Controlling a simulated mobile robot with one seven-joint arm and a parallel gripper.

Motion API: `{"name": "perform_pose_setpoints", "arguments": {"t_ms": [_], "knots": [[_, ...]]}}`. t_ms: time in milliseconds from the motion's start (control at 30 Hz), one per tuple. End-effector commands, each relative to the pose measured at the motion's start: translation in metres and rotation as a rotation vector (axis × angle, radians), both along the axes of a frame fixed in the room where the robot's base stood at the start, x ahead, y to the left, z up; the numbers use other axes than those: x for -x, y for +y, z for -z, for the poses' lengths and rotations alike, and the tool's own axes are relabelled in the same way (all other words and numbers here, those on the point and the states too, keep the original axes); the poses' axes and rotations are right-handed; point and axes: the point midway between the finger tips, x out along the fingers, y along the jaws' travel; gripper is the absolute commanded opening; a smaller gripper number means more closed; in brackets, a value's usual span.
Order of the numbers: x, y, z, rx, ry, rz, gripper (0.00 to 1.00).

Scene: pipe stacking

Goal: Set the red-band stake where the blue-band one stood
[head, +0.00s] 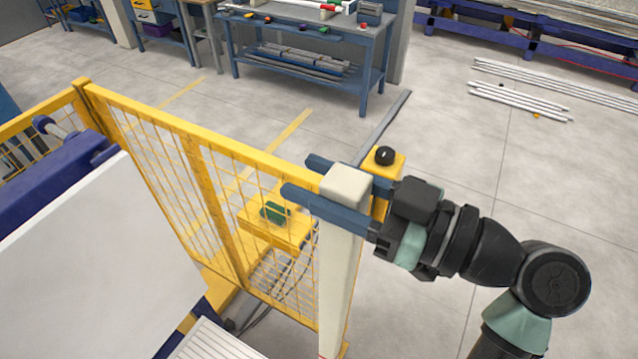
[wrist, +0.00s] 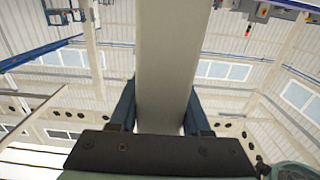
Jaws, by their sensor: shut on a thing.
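A pale cream square stake (head: 342,265) stands upright in the head view, running down out of the bottom edge. A sliver of red shows on it at the very bottom of the picture; the rest of its lower end is out of view. My gripper (head: 303,176) is shut on the stake just below its top, with one blue-grey finger on each side. In the wrist view the stake (wrist: 166,60) runs between the two fingers (wrist: 162,112). No blue-band stake can be made out, and the spot where one stood cannot be told.
A yellow mesh fence (head: 215,200) stands close left of the stake. A yellow post with a black knob (head: 385,156) is just behind my gripper. A white-topped machine (head: 90,250) fills the lower left. A blue workbench (head: 300,30) and pale rods (head: 520,100) lie farther back.

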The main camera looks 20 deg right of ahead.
Motion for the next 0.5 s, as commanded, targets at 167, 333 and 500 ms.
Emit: {"name": "perform_pose_setpoints", "arguments": {"t_ms": [167,333,500], "knots": [[0.0,0.0,-0.021,0.002,-0.008,0.001,0.0],[0.0,0.0,-0.034,0.002,-0.008,0.0,0.0],[0.0,0.0,-0.045,0.001,-0.007,0.001,0.0]]}}
